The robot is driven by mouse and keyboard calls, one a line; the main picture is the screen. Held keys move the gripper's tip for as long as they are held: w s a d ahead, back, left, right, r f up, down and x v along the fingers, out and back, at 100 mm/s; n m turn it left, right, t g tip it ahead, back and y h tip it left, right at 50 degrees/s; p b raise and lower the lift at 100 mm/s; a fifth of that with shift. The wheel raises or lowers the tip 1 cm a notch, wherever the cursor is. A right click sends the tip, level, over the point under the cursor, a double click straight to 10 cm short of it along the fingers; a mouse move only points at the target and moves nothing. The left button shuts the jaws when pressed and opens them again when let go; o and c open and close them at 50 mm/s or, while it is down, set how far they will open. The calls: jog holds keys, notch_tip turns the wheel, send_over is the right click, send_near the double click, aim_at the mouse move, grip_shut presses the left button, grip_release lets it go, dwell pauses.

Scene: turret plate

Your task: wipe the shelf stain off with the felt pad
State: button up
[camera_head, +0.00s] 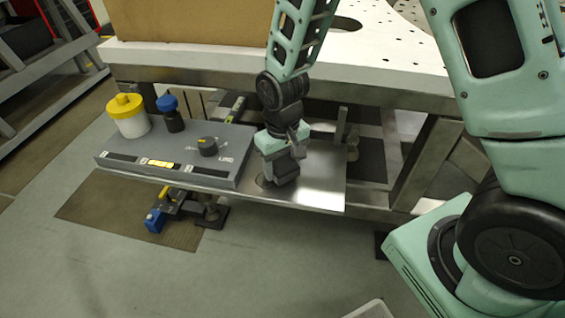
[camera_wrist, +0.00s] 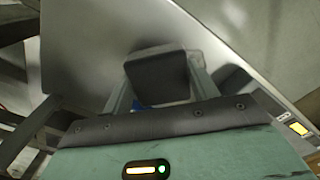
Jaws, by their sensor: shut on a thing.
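My gripper (camera_head: 281,158) points down over the bare metal shelf (camera_head: 322,185), right of the grey control box. It is shut on the felt pad (camera_head: 287,175), a dark grey block. In the wrist view the pad (camera_wrist: 158,76) sits between the two fingers, over the shiny shelf (camera_wrist: 90,35). The pad looks close to or on the shelf surface; I cannot tell if it presses on it. A small dark mark (camera_head: 262,182) shows on the shelf just left of the pad. I cannot tell whether it is stain or shadow, and the pad hides the metal beneath it.
The grey box (camera_head: 215,168) with a black knob (camera_head: 208,146) stands close left of my gripper. A yellow-lidded white jar (camera_head: 128,115) and a blue-capped bottle (camera_head: 170,114) stand at its left end. The perforated table (camera_head: 385,55) overhangs behind. The shelf's right end is clear.

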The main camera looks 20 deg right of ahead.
jog(key=shift+f+b, duration=0.5)
jog(key=shift+f, duration=0.35)
